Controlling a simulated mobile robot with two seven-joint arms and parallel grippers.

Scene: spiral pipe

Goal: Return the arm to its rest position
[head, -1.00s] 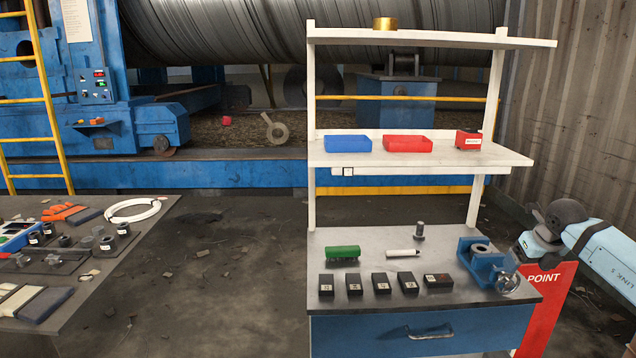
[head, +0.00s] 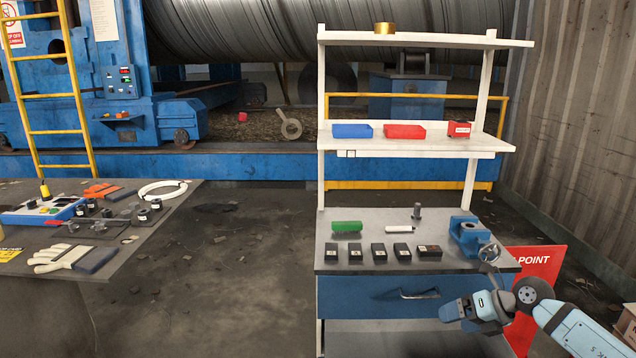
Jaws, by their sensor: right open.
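My right arm (head: 575,330) comes in from the lower right, light blue with dark joints. Its gripper (head: 462,316) is open, in front of the workbench drawer's right part and below the blue vise (head: 465,235). I see nothing held in it. It appears apart from the bench, though the exact gap is hard to tell. My left arm and gripper are not in view.
The workbench (head: 350,262) carries a green block (head: 347,227), several black blocks and upper shelves (head: 400,143) with bins. A red sign (head: 540,262) stands right of it. A cluttered table (head: 130,255) is at left. Open floor (head: 235,290) lies between.

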